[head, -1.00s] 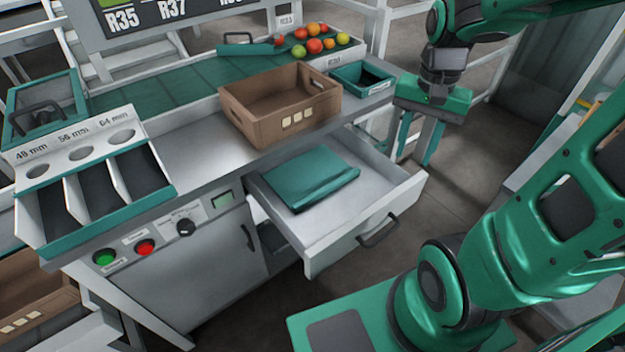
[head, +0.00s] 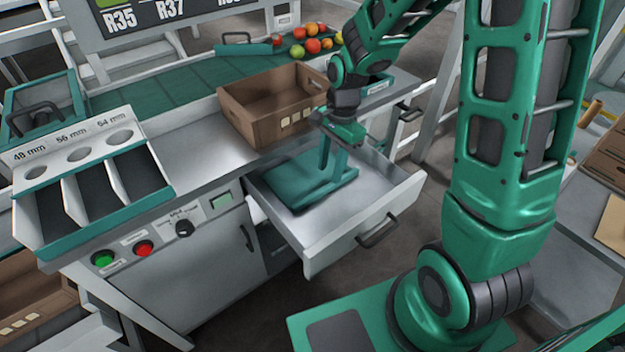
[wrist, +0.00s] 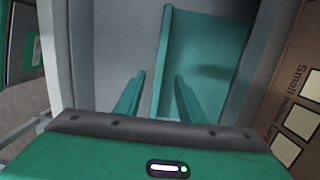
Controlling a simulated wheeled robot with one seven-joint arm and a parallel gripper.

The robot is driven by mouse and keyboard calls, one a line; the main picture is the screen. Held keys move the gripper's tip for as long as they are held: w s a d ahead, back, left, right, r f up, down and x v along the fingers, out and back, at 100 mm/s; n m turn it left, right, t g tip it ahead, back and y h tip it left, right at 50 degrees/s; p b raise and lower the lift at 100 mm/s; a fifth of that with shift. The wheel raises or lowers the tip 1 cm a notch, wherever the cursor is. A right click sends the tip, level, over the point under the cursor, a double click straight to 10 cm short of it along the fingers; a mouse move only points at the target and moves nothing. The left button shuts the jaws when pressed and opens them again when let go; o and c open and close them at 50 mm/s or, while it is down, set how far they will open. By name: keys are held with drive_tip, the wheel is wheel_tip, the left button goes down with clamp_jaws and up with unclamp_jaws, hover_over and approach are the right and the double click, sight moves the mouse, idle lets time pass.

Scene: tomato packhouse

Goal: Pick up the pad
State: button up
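The pad (head: 297,184) is a flat teal sheet with a raised edge strip, lying in the open drawer (head: 362,207) under the worktop. In the wrist view the pad (wrist: 208,58) lies ahead of and below the fingers, with its raised edge (wrist: 164,62) at its left. My gripper (head: 334,166) hangs over the pad's right part, fingers pointing down. In the wrist view my gripper (wrist: 155,98) is open, with a gap between its fingers and nothing held. Whether the fingertips touch the pad is unclear.
A brown cardboard crate (head: 257,124) stands on the worktop just above the drawer, close to my gripper; it also shows at the right of the wrist view (wrist: 291,100). A three-slot sizing unit (head: 75,153) stands at the left. Tomatoes (head: 313,46) lie at the back.

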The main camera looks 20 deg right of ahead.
sight(327, 186)
drive_tip(key=shift+s+a+f, duration=0.1)
drive_tip(key=shift+a+f, duration=0.05)
drive_tip(key=shift+f, duration=1.3)
drive_tip(key=shift+a+f, duration=0.15)
drive_tip(key=shift+f, duration=1.25)
clamp_jaws()
